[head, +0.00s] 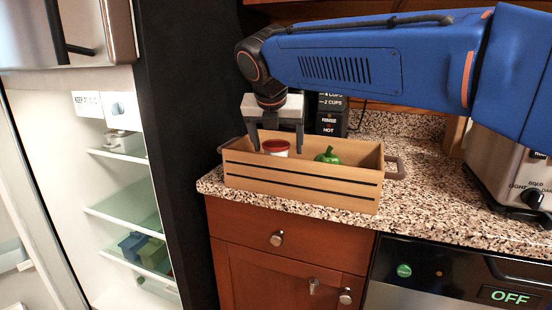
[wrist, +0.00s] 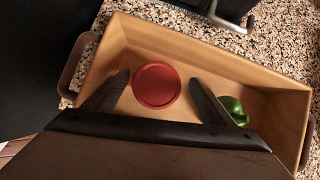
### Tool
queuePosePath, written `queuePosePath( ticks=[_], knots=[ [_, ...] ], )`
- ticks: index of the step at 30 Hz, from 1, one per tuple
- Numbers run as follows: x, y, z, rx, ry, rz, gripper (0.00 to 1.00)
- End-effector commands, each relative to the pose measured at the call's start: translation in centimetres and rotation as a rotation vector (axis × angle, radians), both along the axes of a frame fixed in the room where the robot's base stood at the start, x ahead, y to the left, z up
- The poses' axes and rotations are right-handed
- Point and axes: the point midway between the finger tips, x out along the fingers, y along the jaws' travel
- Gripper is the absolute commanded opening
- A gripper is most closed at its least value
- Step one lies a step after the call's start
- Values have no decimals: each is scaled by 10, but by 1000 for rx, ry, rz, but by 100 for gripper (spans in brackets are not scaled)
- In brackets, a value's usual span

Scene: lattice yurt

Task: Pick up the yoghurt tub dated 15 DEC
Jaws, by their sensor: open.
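A white tub with a red lid (head: 276,147) stands in the left part of a wooden crate (head: 300,187) on the counter. In the wrist view its round red lid (wrist: 156,85) lies between my fingertips; no date shows on it in either view. My gripper (head: 279,146) is open and points down into the crate, one finger on each side of the tub. In the wrist view the fingers of my gripper (wrist: 160,92) look apart from the lid, with a gap on each side.
A green pepper (head: 327,155) lies in the crate right of the tub, close to my right finger in the wrist view (wrist: 234,108). A black coffee maker (head: 331,117) stands behind the crate. An open fridge (head: 118,190) is at left, a toaster (head: 510,165) at right. Counter right of the crate is clear.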

Motion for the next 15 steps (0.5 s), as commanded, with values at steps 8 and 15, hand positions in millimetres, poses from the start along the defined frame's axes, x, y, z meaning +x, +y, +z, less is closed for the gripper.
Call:
queuePosePath(
  ticks=[8, 15],
  knots=[
    [19, 1, -31, -1, 1, -1, 77],
    [24, 1, -38, 0, 0, 0, 77]
  ],
)
